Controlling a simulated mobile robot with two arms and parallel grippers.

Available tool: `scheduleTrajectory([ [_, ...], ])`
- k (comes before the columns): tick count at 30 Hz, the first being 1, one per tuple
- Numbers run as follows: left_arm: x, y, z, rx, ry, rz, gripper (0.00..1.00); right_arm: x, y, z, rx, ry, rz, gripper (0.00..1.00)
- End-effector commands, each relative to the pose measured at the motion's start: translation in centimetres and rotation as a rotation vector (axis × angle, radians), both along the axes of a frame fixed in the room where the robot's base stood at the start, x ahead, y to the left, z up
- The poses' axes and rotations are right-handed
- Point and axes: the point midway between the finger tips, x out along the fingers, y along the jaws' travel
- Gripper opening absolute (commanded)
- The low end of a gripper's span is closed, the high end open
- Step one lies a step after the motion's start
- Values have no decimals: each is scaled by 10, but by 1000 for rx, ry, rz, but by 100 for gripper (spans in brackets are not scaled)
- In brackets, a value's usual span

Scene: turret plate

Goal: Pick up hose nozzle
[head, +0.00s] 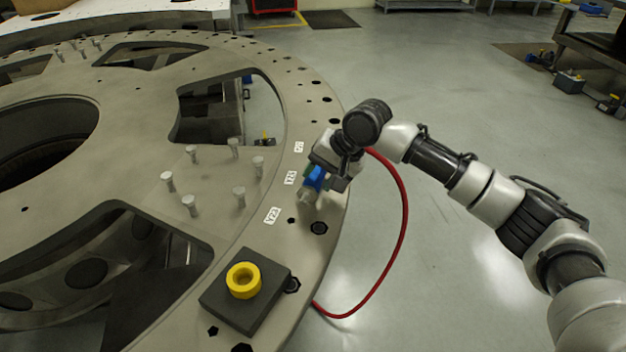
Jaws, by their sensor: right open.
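The hose nozzle (315,179), with a blue body and a greyish tip, is at the outer rim of the large grey turret plate (262,205). A red hose (404,215) comes from behind my gripper, loops to the right and returns to the plate's edge. My right gripper (325,172) is open, right at the nozzle, and hides part of it. I cannot tell whether the fingers touch it. My left gripper is not in view.
A dark square block (217,299) with a yellow ring (243,281) sits on the rim at the front. Several upright pegs (190,205) stand on the plate left of the nozzle. White labels (272,215) mark the rim. The floor to the right is open.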

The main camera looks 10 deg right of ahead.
Motion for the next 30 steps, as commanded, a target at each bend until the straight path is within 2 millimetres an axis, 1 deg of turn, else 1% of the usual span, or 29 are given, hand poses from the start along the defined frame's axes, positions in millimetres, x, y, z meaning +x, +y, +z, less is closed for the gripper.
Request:
scheduleTrajectory([
  [1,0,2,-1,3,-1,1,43,2,4,-7,0,2,0,44],
  [4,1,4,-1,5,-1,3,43,4,8,-16,-1,1,-1,44],
  [12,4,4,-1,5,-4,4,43,5,9,-19,0,-1,0,44],
  [13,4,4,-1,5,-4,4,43,5,9,-19,0,-1,0,43],
  [14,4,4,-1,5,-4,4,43,5,9,-19,0,-1,0,38],
  [15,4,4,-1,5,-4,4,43,5,9,-19,0,-1,0,32],
  [20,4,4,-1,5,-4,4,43,5,9,-19,0,-1,0,8],
  [21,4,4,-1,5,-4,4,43,6,9,-18,1,-3,0,6],
  [27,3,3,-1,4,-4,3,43,6,9,-17,1,-3,0,6],
  [30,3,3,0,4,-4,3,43,6,10,-10,1,-4,-1,6],
])
